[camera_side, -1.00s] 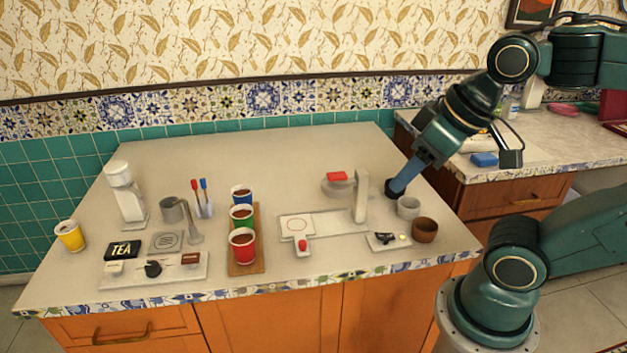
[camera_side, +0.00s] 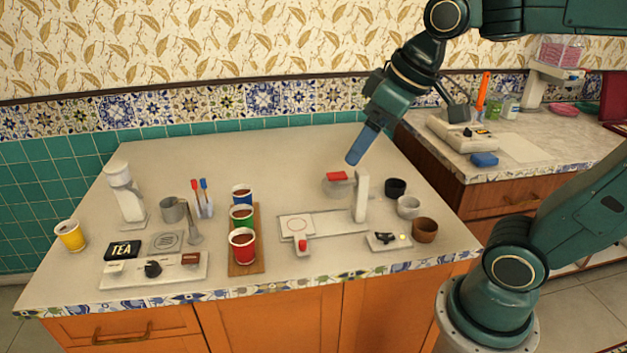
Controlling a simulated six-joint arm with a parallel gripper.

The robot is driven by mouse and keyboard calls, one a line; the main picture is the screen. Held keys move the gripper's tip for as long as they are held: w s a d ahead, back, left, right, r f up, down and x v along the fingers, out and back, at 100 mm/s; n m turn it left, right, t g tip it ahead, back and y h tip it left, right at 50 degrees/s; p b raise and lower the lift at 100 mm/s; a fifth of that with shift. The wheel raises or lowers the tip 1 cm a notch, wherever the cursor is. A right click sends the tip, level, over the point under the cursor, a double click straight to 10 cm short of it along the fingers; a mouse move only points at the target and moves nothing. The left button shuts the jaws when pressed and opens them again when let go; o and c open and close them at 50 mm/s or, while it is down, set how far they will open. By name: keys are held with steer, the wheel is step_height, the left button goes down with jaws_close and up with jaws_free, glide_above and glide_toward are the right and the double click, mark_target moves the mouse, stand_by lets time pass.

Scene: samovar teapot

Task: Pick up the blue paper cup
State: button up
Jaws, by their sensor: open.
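The blue paper cup (camera_side: 242,197) stands upright, full of a dark reddish-brown drink, at the back end of a narrow wooden board (camera_side: 246,267). The green cup (camera_side: 242,217) and the red cup (camera_side: 242,246) stand in line in front of it and hide part of its lower side. My gripper (camera_side: 354,160) is open and empty, with blue fingers pointing down and left. It is in the air to the right of the blue cup, above and behind the white stand with the red top. The gap between its fingers is hard to see from this side.
Black (camera_side: 396,188), grey (camera_side: 408,207) and brown (camera_side: 425,230) bowls stand at right. A utensil holder (camera_side: 204,208) is left of the blue cup. The counter behind is clear.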

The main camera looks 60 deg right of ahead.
steer(key=w+d+f+n+g+y, duration=0.1)
steer(key=w+d+n, duration=0.1)
steer(key=w, duration=0.8)
steer(key=w+d+f+n, duration=0.1)
steer(key=w+n, duration=0.1)
steer(key=w, duration=0.8)
steer(key=w+d+f+n+y, duration=0.1)
steer(key=w+d+f, duration=0.3)
steer(key=w+f, duration=0.3)
steer(key=w+d+f+n+g, duration=0.1)
steer(key=w+d+f, duration=0.3)
steer(key=w+f, duration=0.4)
steer(key=shift+w+f+n+y, duration=0.3)
steer(key=shift+w+n+y, duration=0.15)
steer(key=shift+n, duration=0.25)
glide_toward(242, 193)
steer(key=shift+s+a+f, duration=0.1)
steer(key=shift+a+f, duration=1.25)
steer(key=shift+a, duration=0.1)
steer(key=shift+f, duration=0.15)
steer(key=shift+x, duration=2.45)
